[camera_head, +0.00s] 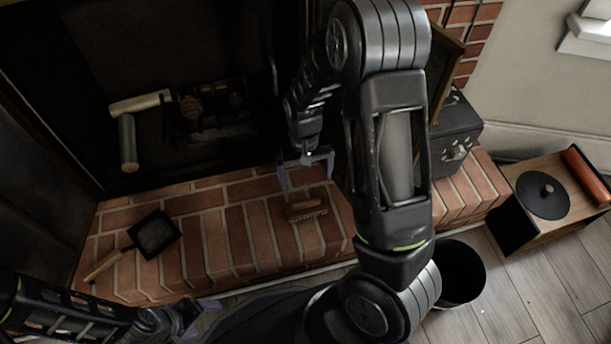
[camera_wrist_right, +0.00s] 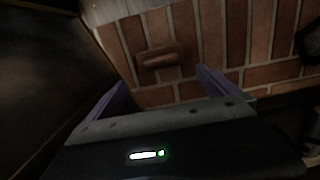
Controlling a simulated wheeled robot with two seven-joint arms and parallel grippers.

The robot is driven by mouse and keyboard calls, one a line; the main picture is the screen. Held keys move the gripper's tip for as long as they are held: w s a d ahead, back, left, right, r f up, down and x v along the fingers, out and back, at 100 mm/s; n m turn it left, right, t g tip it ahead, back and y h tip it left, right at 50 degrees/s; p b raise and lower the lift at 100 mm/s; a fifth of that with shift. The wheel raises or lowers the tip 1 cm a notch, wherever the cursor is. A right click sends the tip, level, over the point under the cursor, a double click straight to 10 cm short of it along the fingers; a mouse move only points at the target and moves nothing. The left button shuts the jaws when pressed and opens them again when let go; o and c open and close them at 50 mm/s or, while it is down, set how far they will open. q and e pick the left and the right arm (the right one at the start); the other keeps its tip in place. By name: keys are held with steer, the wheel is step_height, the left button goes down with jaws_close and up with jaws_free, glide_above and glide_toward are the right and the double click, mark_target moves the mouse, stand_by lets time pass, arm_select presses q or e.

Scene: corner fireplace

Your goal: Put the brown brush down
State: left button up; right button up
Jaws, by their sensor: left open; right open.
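The brown brush (camera_head: 306,208) lies on the brick hearth (camera_head: 222,262), near its front middle. It also shows in the right wrist view (camera_wrist_right: 161,57), beyond the fingertips. My right gripper (camera_head: 306,176) is open and empty, with its purple fingers apart, just behind the brush in the head view and not touching it as far as I can see. My left gripper (camera_head: 205,312) is at the bottom left of the head view, low in front of the hearth, with nothing seen in it.
A dustpan (camera_head: 155,234) with a wooden handle lies on the hearth's left. Logs (camera_head: 128,143) lie in the dark fireplace behind. A dark metal box (camera_head: 455,130) stands on the hearth's right. A black bucket (camera_head: 460,275) and a wooden box (camera_head: 548,205) stand on the floor.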

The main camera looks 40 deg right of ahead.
stand_by(0.6)
steer(key=shift+n+t+y, duration=0.3)
steer(key=shift+n+y, duration=0.3)
steer(key=shift+y, duration=0.2)
steer(key=s+a+f, duration=0.1)
steer(key=a+f, duration=0.2)
steer(key=s+a+f, duration=0.2)
steer(key=a+f, duration=0.1)
steer(key=a, duration=0.1)
steer(key=s+a+f, duration=0.2)
steer(key=a+f, duration=0.1)
steer(key=shift+s+a+f, duration=0.1)
steer(key=shift+a+f, duration=0.15)
steer(key=s+a+f+t+y, duration=0.1)
steer(key=s+a+f+y, duration=0.1)
steer(key=s+a, duration=0.6)
steer(key=a+f, duration=0.1)
steer(key=a, duration=0.3)
steer(key=shift+f+n, duration=0.2)
steer(key=shift+n, duration=0.1)
